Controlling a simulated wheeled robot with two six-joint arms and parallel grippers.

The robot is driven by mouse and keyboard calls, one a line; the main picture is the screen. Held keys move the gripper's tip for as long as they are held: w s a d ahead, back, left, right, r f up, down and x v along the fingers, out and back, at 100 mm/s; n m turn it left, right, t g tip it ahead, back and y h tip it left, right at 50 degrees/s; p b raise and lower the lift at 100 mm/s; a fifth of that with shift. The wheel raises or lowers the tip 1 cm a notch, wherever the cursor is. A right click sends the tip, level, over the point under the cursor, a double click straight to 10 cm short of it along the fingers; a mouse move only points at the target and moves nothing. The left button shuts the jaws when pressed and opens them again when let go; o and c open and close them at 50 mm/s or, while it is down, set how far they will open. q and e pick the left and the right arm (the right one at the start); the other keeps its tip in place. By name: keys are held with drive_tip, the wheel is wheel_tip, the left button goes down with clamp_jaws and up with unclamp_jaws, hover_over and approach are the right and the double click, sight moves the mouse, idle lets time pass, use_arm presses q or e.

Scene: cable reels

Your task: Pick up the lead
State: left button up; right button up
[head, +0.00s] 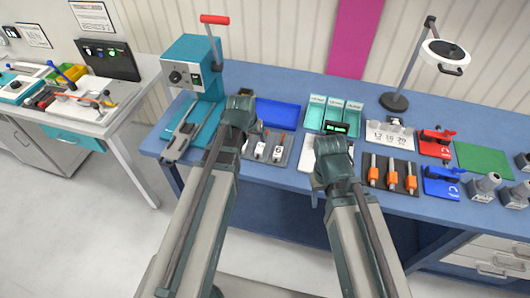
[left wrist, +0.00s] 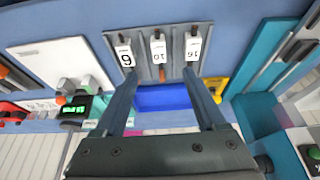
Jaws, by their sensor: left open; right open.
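I cannot make out a lead for certain in either view. My left gripper (head: 243,112) is over the bench at the left, right of the teal lever press (head: 193,78). The left wrist view shows its two fingers (left wrist: 157,80) apart with nothing between them. They point at a grey tray (left wrist: 175,75) holding pieces with white tags reading 6 (left wrist: 125,56), 10 (left wrist: 158,48) and 16 (left wrist: 192,48). This tray also shows in the head view (head: 268,161). My right gripper (head: 333,168) is over a white panel; its fingertips are largely hidden, and no held object shows.
A blue tray (head: 278,114) and teal bins (head: 337,110) stand behind. Orange-handled tools (head: 391,178), a red clamp (head: 435,143), a blue clamp (head: 441,182) and a green mat (head: 484,160) lie to the right. A lamp (head: 445,54) overhangs the bench.

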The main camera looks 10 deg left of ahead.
use_arm(q)
drive_tip(key=b, duration=0.8)
hover_over(260, 148)
drive_tip(key=s, duration=0.3)
drive_tip(key=f, duration=0.7)
drive_tip(key=shift+a+f, duration=0.2)
drive_tip(key=shift+f, duration=0.15)
drive_tip(key=shift+w+f, duration=0.15)
drive_tip(key=shift+f, duration=0.1)
drive_tip(key=b+x, duration=0.4)
drive_tip(key=x, duration=0.1)
drive_tip(key=shift+w+d+b, duration=0.1)
drive_tip(key=shift+w+b, duration=0.1)
drive_tip(key=shift+b, duration=0.1)
drive_tip(key=shift+c, duration=0.3)
clamp_jaws()
